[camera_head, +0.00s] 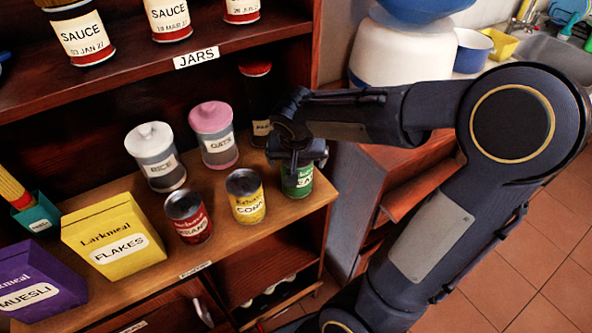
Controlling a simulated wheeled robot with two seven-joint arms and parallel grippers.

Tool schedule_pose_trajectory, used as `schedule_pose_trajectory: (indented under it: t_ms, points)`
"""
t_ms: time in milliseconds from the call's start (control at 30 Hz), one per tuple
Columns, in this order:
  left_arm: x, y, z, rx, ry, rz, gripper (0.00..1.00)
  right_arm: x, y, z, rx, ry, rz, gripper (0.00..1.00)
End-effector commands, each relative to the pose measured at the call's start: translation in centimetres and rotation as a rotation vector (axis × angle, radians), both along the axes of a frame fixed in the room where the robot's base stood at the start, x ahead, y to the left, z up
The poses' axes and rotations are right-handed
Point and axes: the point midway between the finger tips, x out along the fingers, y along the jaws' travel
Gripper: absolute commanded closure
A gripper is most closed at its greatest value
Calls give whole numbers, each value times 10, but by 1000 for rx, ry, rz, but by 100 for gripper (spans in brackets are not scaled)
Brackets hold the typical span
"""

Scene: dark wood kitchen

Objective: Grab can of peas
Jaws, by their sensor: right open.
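The can of peas (297,183) is a green can with a white label at the right end of the wooden shelf. Its top is hidden by my right gripper (297,158), which is directly above and over it, pointing down. The jaws are open, and I cannot tell whether the fingers touch the can's sides. A yellow corn can (246,196) stands just left of it, and a red beans can (188,217) stands further left. My left gripper is not in view.
Behind the cans stand a white-lidded rice jar (155,158), a pink-lidded oats jar (214,136) and a dark, red-topped jar (257,100). A yellow flakes box (112,238) and purple muesli box (38,282) are at left. An upper shelf (130,60) with sauce jars overhangs.

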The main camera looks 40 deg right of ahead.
Motion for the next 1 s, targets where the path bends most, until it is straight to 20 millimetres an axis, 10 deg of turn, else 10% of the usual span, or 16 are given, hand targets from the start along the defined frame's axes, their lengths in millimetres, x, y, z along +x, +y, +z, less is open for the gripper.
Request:
schedule_pose_trajectory:
  t_ms: [367,867,1000]
  points:
    - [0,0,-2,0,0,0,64,5,-4,-14,0,-1,1,8]
    - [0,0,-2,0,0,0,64,5,-3,-14,0,-1,1,72]
    - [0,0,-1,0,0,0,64,5,-4,-13,0,-4,2,73]
